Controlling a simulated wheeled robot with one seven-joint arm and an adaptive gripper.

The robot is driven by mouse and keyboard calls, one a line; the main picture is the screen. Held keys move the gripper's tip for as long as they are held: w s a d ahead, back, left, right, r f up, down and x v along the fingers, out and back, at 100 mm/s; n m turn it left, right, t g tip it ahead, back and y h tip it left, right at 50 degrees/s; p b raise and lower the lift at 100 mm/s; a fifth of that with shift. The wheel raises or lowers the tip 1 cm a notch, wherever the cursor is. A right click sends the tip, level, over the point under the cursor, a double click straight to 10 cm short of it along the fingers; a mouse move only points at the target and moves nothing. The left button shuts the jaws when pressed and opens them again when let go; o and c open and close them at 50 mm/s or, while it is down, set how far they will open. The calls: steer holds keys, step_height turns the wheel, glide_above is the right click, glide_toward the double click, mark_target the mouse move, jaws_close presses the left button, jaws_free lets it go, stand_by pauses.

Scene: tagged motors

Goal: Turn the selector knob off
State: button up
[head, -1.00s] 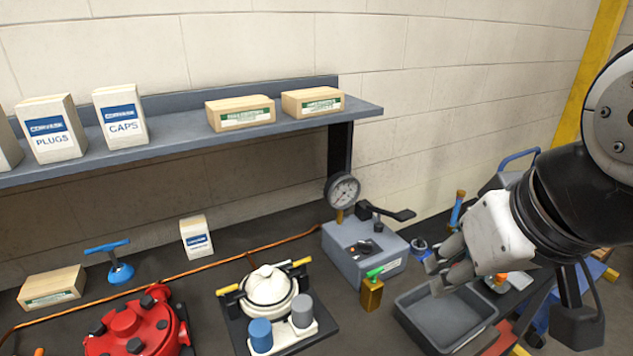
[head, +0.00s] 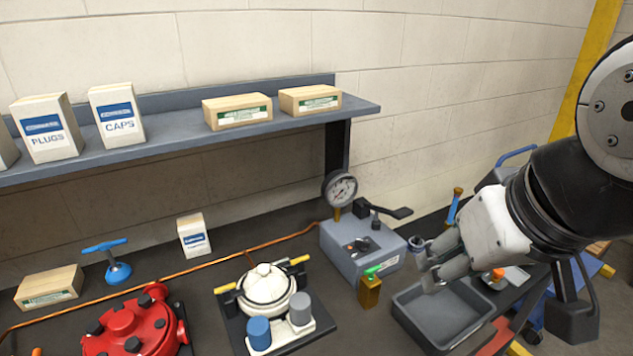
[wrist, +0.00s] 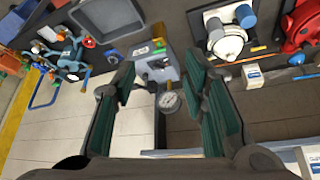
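The selector knob (head: 361,244) is a small dark knob with a reddish mark on top of a grey box (head: 345,265). The box stands on the bench and carries a round gauge (head: 341,188) and a black lever (head: 385,210). My gripper (head: 430,271) hangs to the right of the box, above the grey tray, apart from the knob. In the wrist view my gripper (wrist: 160,72) has its green-padded fingers spread and empty. The grey box (wrist: 170,73) shows between them; the knob's setting is too small to read there.
A brass valve with a green handle (head: 370,287) stands at the box's front. A grey tray (head: 410,322) lies to the right. A white-lidded pot (head: 268,283) and a red housing (head: 130,330) are to the left. A shelf (head: 180,133) with cartons runs above.

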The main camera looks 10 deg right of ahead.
steer(key=shift+o, duration=0.2)
steer(key=w+m+g+b, duration=0.1)
steer(key=w, duration=0.7)
steer(key=shift+r, duration=0.45)
steer(key=m+g+b, duration=0.3)
steer(key=g+b, duration=0.1)
steer(key=g, duration=0.1)
glide_above(363, 240)
step_height(363, 240, down, 13)
steer(key=shift+m, duration=0.3)
step_height(363, 240, down, 14)
steer(key=shift+r+p, duration=0.2)
steer(key=shift+p, duration=1)
steer(key=c, duration=1.2)
